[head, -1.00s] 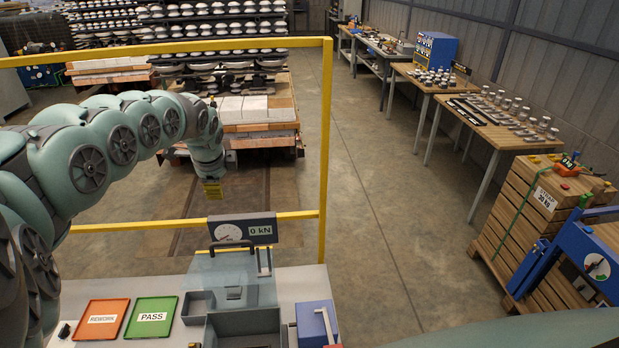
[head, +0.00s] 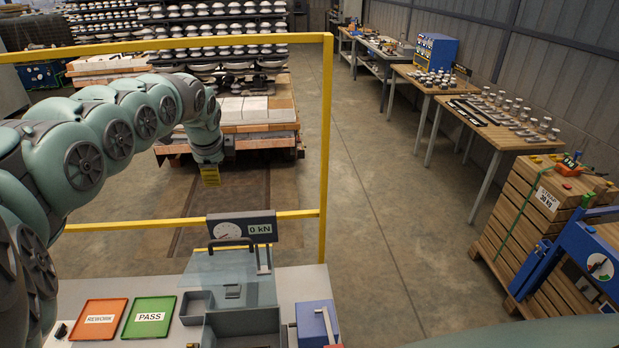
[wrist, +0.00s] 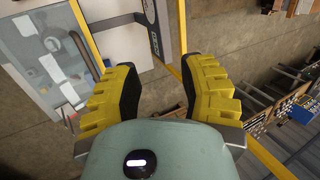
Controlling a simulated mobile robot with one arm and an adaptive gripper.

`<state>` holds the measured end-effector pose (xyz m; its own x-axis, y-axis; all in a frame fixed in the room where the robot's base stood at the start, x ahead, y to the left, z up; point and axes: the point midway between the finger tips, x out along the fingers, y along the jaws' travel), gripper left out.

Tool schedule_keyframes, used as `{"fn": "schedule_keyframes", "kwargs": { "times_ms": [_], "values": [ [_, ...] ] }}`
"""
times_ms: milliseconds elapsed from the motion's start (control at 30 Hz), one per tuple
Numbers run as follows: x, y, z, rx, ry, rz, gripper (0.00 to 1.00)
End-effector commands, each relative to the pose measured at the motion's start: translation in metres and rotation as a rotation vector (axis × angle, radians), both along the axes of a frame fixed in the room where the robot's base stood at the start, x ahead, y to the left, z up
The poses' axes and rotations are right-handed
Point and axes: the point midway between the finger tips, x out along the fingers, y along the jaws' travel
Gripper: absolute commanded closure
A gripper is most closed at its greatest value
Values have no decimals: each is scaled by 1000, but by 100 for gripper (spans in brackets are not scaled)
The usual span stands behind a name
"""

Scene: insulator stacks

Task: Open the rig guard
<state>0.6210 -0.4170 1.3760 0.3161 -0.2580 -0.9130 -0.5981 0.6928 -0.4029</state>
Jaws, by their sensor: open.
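The rig guard (head: 205,268) is a clear pale panel at the back of the white bench in the head view, below the gauge box reading 0 kN (head: 242,227). A dark handle (head: 231,242) shows along its upper edge. I cannot tell the panel's exact tilt. My gripper (head: 209,176) has yellow pads and hangs pointing down, above and behind the handle in the picture, apart from it. In the wrist view my gripper (wrist: 162,92) is open, with nothing between the fingers. The gauge box also shows in the wrist view (wrist: 155,35), beyond the fingers.
A yellow frame (head: 326,150) rises behind the bench (head: 270,330). On the bench are an orange REWORK tray (head: 98,335), a green PASS tray (head: 150,331), grey bins (head: 250,322) and a blue box (head: 316,325). Open floor lies to the right, before wooden crates (head: 520,215).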

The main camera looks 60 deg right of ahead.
Motion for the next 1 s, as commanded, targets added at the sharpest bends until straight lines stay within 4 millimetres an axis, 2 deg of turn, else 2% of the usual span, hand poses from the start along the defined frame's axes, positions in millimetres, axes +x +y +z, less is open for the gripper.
{"fn": "schedule_keyframes", "kwargs": {
  "times_ms": [267, 500, 800, 1000],
  "values": [
    [-1, 0, 6, -3, -1, -2, 59],
    [-6, 9, 24, 3, -2, 3, 59],
    [-16, 16, 57, -3, -6, 3, 59],
    [-22, 19, 67, 0, -1, 1, 59]
  ]
}}
